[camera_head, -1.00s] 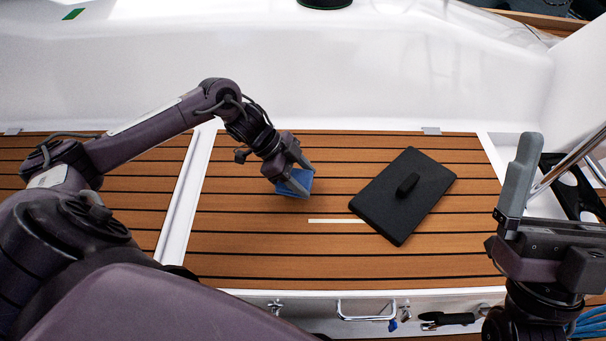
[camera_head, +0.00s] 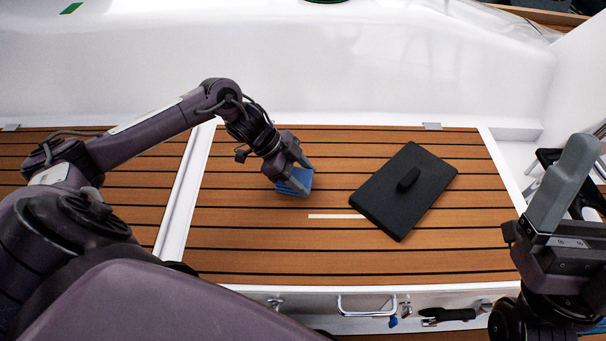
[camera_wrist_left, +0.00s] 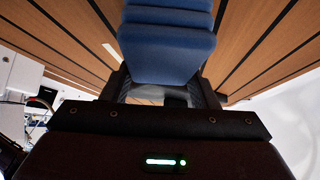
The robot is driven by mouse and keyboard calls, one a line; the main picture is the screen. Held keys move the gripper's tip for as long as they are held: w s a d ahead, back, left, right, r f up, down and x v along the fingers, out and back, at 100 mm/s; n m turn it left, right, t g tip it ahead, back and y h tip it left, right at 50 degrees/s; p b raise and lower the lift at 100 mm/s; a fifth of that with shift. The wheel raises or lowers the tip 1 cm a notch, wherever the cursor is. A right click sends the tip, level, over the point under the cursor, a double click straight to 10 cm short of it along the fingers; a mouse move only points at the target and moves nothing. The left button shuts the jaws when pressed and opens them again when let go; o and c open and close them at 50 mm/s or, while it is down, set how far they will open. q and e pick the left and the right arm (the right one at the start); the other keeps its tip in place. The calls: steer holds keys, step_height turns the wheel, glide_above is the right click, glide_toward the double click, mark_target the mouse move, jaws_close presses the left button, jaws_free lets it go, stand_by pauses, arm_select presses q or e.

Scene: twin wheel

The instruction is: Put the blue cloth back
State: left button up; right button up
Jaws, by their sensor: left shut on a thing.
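The blue cloth (camera_head: 294,182) is a small folded bundle over the slatted wooden deck, left of the black board. My left gripper (camera_head: 291,173) is shut on it from above. In the left wrist view the cloth (camera_wrist_left: 166,45) shows stacked folds and fills the space between the fingers (camera_wrist_left: 165,85). I cannot tell whether the cloth touches the deck. My right gripper (camera_head: 560,190) is at the right edge, away from the cloth, with one grey finger clearly in sight; its opening cannot be made out.
A black board with a handle (camera_head: 404,192) lies on the wooden deck (camera_head: 250,240). A white strip (camera_head: 336,216) is beside it. A metal handle (camera_head: 366,307) and a black-handled tool (camera_head: 447,314) are along the white front edge. The deck left of the board is mostly clear.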

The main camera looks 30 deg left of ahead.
arm_select(q)
steer(key=shift+f, duration=0.45)
steer(key=o, duration=1.1)
steer(key=shift+o, duration=0.5)
steer(key=shift+o, duration=1.2)
